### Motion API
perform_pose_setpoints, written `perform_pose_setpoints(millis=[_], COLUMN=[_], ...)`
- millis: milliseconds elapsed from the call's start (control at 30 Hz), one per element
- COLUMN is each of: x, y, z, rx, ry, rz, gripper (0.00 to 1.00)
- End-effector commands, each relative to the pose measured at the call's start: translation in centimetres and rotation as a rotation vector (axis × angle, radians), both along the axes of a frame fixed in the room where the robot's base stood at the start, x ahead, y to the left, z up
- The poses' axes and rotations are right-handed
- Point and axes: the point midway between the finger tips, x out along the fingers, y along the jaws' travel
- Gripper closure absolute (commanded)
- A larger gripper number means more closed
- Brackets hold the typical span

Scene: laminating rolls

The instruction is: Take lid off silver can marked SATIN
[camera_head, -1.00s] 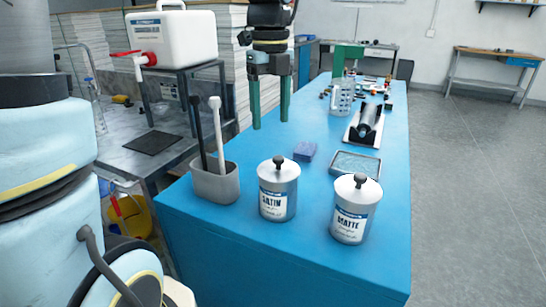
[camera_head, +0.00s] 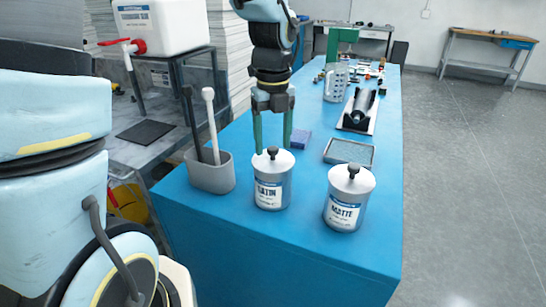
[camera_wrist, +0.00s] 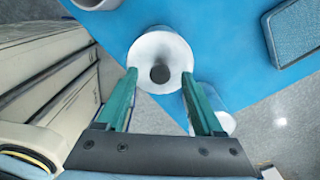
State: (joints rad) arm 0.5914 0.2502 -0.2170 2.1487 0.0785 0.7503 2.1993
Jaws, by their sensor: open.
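The silver can marked SATIN (camera_head: 272,190) stands upright on the blue bench. Its pale lid (camera_head: 286,163) with a dark round knob (camera_head: 272,152) is on it. My gripper (camera_head: 273,150) is open and empty, pointing down, with its green fingers close to the lid. In the wrist view the lid (camera_wrist: 160,50) and its knob (camera_wrist: 160,74) show from above, between and a little beyond the fingertips (camera_wrist: 159,72). I cannot tell whether a finger touches the lid. The can's body is mostly hidden under the lid there.
A can marked MATTE (camera_head: 345,212) stands to the right. A grey holder (camera_head: 210,178) with two upright handles stands to the left. The front of the blue bench (camera_head: 235,222) is clear.

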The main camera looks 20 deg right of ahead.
Motion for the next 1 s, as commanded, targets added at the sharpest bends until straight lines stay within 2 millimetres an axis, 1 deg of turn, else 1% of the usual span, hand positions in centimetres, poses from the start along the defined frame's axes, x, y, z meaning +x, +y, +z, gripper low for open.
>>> perform_pose_setpoints(millis=[100, 333, 900, 933, 1000], x=[-0.09, -0.04, -0.03, -0.03, -0.03], y=[0.01, 0.0, 0.01, 0.01, 0.01], z=[-0.79, -0.89, -0.86, -0.86, -0.86], rx=[0.001, -0.001, -0.001, -0.001, 0.0], ry=[0.001, 0.0, 0.0, 0.0, 0.0], rz=[-0.001, 0.0, 0.001, 0.001, 0.001], gripper=[0.31, 0.32, 0.96, 1.0, 1.0])
